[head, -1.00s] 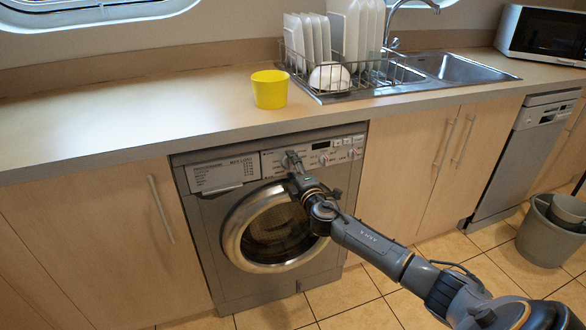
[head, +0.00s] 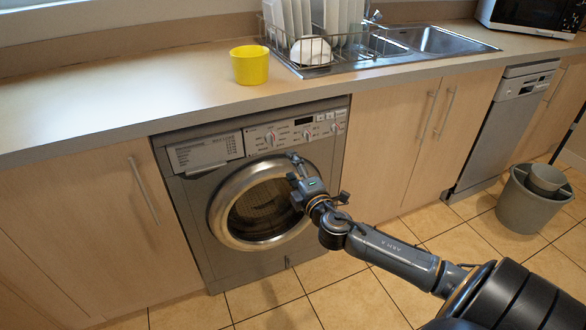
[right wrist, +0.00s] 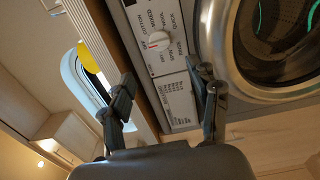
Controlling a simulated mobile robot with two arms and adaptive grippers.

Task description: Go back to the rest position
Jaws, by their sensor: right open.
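My right gripper (head: 294,168) is in front of the washing machine (head: 190,225), just below the control panel and near the upper right of the round door (head: 262,207). Its fingers are apart with nothing between them. In the right wrist view the open fingers (right wrist: 158,78) show against the machine's front, with a white knob (right wrist: 158,41) beyond them. The door is shut. My left gripper is not in view.
A yellow cup (head: 249,65) stands on the counter (head: 120,95), left of a dish rack with plates (head: 312,50) and the sink (head: 440,40). A grey bucket (head: 525,208) stands on the tiled floor at right. Cabinet handles stick out beside the machine.

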